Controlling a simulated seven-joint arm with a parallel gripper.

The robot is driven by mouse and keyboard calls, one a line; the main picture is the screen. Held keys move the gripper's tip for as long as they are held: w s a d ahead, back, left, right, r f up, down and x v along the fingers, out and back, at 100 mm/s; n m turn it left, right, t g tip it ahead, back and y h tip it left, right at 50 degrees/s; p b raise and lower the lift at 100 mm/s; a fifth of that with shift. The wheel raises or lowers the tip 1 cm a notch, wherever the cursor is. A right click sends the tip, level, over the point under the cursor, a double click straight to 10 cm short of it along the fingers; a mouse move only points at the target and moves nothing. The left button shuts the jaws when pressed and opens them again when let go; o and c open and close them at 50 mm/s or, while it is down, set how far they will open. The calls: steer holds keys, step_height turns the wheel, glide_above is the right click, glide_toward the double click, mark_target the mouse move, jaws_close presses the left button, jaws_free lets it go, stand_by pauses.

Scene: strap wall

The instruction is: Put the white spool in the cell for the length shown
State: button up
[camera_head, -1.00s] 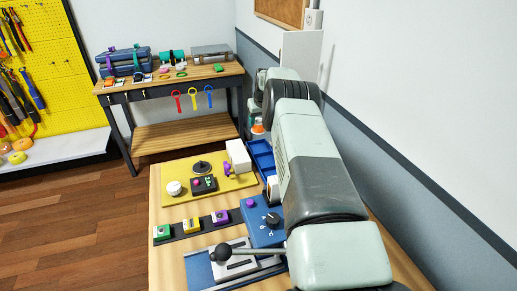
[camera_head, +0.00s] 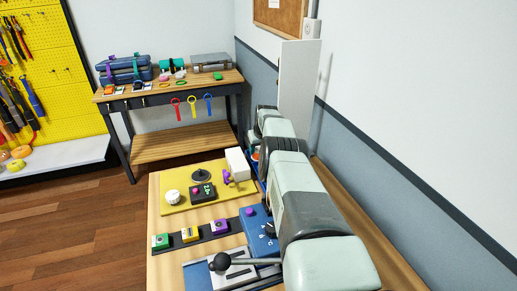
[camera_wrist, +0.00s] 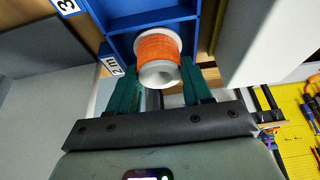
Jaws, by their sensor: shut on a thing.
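In the wrist view, a spool (camera_wrist: 158,45) with white ends and an orange winding sits between the green fingers of my gripper (camera_wrist: 155,77), which is shut on it. The spool is at the mouth of a blue rack cell (camera_wrist: 155,12) beside a white label reading 2m (camera_wrist: 112,62). How deep it sits I cannot tell. A second label, starting with 3 (camera_wrist: 66,5), marks the neighbouring cell at upper left. I cannot read any shown length.
A yellow board (camera_head: 222,202) with a dark button box (camera_head: 202,193) and white block lies on the near table. A blue dial box (camera_head: 259,232), a lever and several coloured blocks stand in front. A tall white panel (camera_head: 297,85) stands close behind my arm by the wall.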

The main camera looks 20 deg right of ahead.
steer(key=o, duration=1.1)
steer(key=shift+r, duration=0.15)
steer(key=shift+s+r, duration=0.1)
steer(key=shift+r, duration=0.55)
steer(key=v, duration=1)
steer(key=shift+s+r, duration=0.15)
steer(key=shift+s, duration=0.05)
